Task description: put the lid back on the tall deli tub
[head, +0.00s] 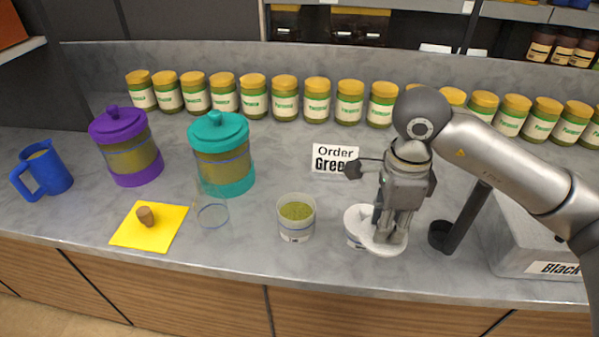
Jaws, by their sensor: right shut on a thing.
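An open deli tub (297,231) with green granules inside stands upright near the counter's front edge, with no lid on it. My right gripper (388,236) points down to the right of this tub, shut on a white round lid (397,249). The lid is roughly level and apart from the open tub. I cannot tell whether the lid touches this second tub. My left gripper is not in view.
A clear glass (212,215), a yellow cloth (150,235) with a brown stopper (146,216), a teal canister (221,155), a purple canister (125,147) and a blue jug (42,168) stand left. A sign (334,159) and several jars line the back. A grey box (535,235) stands right.

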